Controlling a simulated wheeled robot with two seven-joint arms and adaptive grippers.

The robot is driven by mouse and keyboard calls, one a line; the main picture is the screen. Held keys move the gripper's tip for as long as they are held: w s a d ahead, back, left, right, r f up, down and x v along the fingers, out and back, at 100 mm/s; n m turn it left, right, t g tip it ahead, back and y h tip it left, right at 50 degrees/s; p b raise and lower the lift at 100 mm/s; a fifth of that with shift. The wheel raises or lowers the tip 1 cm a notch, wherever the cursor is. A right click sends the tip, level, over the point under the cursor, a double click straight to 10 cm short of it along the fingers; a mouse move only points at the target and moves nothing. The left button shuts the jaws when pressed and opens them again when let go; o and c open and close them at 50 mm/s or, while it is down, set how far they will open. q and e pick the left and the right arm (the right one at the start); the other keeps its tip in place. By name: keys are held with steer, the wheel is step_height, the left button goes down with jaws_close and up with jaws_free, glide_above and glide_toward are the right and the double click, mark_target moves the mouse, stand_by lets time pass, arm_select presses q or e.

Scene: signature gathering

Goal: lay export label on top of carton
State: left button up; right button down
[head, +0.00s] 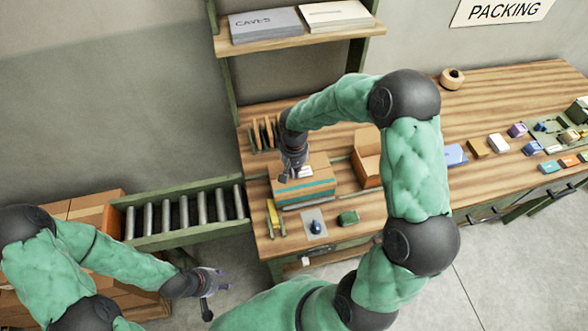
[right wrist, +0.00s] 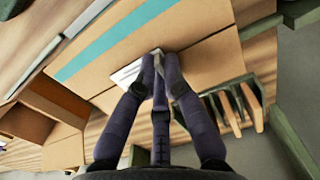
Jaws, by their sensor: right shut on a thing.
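The carton (head: 318,178) is a brown box with a teal stripe, standing on the wooden bench. Its top fills much of the right wrist view (right wrist: 205,30). The export label (head: 306,171) is a small white piece at the carton's top. It also shows in the right wrist view (right wrist: 127,73), partly hidden by the fingers. My right gripper (head: 296,172) is shut on the label and points down at the carton top; its fingertips (right wrist: 160,62) are together. I cannot tell whether the label touches the carton. My left gripper (head: 212,288) is open and empty, low beside the bench.
An open brown box (head: 367,158) stands right of the carton. A rack with upright dividers (head: 262,133) stands behind it. A roller conveyor (head: 185,213) is at left.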

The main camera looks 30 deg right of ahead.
steer(key=shift+f, duration=0.2)
steer(key=c, duration=1.3)
jaws_free()
steer(key=shift+o, duration=0.2)
